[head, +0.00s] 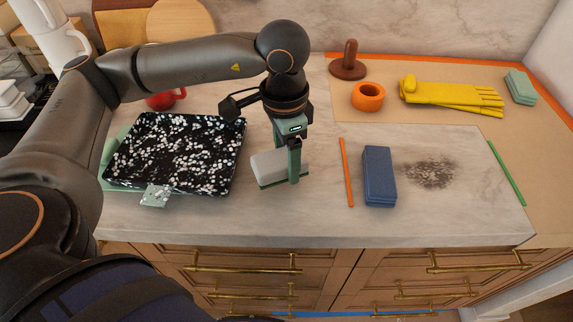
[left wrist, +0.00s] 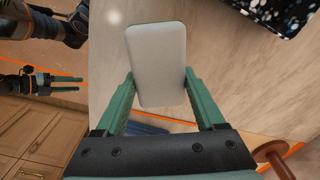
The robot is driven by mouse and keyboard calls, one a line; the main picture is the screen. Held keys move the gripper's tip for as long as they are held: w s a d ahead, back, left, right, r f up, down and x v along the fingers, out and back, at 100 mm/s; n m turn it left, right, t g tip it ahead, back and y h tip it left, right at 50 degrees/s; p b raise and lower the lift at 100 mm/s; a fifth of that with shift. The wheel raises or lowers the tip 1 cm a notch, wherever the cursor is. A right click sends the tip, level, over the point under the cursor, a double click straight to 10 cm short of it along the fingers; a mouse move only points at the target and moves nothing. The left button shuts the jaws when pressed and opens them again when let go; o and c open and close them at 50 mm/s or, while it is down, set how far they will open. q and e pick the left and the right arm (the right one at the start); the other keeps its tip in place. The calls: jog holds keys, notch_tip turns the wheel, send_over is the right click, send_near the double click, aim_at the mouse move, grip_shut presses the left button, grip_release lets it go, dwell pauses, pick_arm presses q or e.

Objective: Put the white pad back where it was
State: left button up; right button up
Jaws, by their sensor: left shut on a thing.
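The white pad (head: 267,165), a pale rounded block with a green edge, is between the fingers of my left gripper (head: 288,172) in the head view. The left gripper is shut on it. In the left wrist view the white pad (left wrist: 157,55) shows its broad pale face, with a green finger along each side. The pad is over the marble counter, between the speckled tray and the orange strip. Its exact height above the counter is hard to tell. My right gripper (left wrist: 68,83) shows small at the left of the left wrist view, its two fingers apart and empty.
A black speckled tray (head: 172,152) lies left of the pad. An orange strip (head: 346,172), a blue block (head: 379,175), a dark stain (head: 430,172) and a green strip (head: 507,172) lie to the right.

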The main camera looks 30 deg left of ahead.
aim_at(286, 166)
pick_arm(q)
jog(key=f, duration=0.3)
jog(key=shift+w+a+f+p, duration=0.15)
jog(key=shift+w+a+p, duration=0.1)
jog(key=shift+w+p, duration=0.1)
jog(key=shift+f, duration=0.3)
jog(key=shift+f+b, duration=0.25)
jog(key=shift+b, duration=0.1)
jog(key=o, duration=1.2)
jog(key=shift+r, duration=0.1)
jog(key=shift+c, duration=0.2)
notch_tip(286, 166, up, 12)
jog(key=shift+s+r, duration=0.15)
jog(key=shift+r, duration=0.05)
